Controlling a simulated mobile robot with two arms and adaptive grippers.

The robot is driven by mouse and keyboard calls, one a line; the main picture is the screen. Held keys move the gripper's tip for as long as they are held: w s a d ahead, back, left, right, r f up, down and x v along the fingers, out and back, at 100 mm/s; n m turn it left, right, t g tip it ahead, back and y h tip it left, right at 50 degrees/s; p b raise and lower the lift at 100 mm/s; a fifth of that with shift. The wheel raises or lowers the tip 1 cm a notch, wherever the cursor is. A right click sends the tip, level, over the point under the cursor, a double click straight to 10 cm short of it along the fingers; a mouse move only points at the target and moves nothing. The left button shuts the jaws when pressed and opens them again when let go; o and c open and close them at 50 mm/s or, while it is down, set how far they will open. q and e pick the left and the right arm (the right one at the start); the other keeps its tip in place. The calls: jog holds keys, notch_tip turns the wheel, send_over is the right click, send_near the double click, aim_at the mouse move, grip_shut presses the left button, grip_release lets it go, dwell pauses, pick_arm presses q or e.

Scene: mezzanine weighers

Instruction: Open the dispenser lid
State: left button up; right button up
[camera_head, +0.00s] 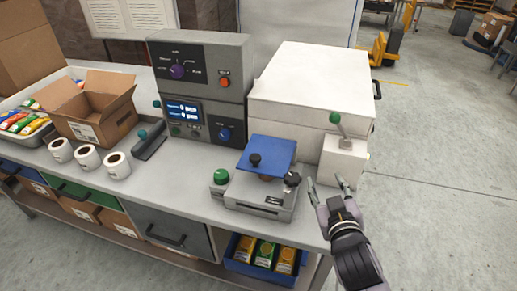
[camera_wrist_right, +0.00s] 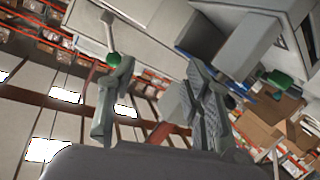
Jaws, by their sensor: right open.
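The dispenser seems to be the large white box (camera_head: 310,85) at the back right of the bench, its sloped top lid (camera_head: 318,62) looking closed. A dark handle (camera_head: 377,88) shows on its right side. A small white block (camera_head: 342,160) stands at its front right, with a grey lever ending in a green knob (camera_head: 335,117). My right gripper (camera_head: 326,183) is open and empty, just in front of and below the block. In the right wrist view, its spread fingers (camera_wrist_right: 155,78) frame no object, and a green knob (camera_wrist_right: 113,58) shows by the left finger. My left gripper is not in view.
A weigher with a blue plate (camera_head: 267,153) sits left of my right gripper. Behind it stands a grey control unit (camera_head: 197,90). White rolls (camera_head: 88,157) and an open carton (camera_head: 98,104) are further left.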

jog(key=w+a+r+n+t+y, duration=0.25)
jog(key=a+r+n+y, duration=0.2)
jog(key=r, duration=0.55)
jog(key=w+a+r+n+t+y, duration=0.1)
jog(key=a+r+n+t+y, duration=0.3)
jog(key=r, duration=0.5)
jog(key=s+a+r+n+g+y, duration=0.4)
jog(key=a+r+n+g+y, duration=0.3)
jog(key=a+n+y, duration=0.4)
jog(key=s+a+n+g+y, duration=0.1)
jog(key=s+a+n+g, duration=0.35)
jog(key=n+g, duration=0.4)
jog(key=s+a+n+g, duration=0.3)
jog(key=a+n+g, duration=0.2)
jog(key=n+g, duration=0.3)
jog(key=n+t+h, duration=0.2)
jog(key=t+h, duration=0.3)
jog(key=h, duration=1.3)
send_near(255, 156)
jog(key=p+x, duration=0.5)
jog(key=x, duration=0.2)
jog(key=shift+f, duration=0.2)
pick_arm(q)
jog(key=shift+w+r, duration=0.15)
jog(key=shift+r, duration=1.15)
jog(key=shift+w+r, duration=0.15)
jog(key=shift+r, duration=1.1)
pick_arm(e)
jog(key=shift+w+a+f, duration=0.15)
jog(key=shift+f, duration=0.4)
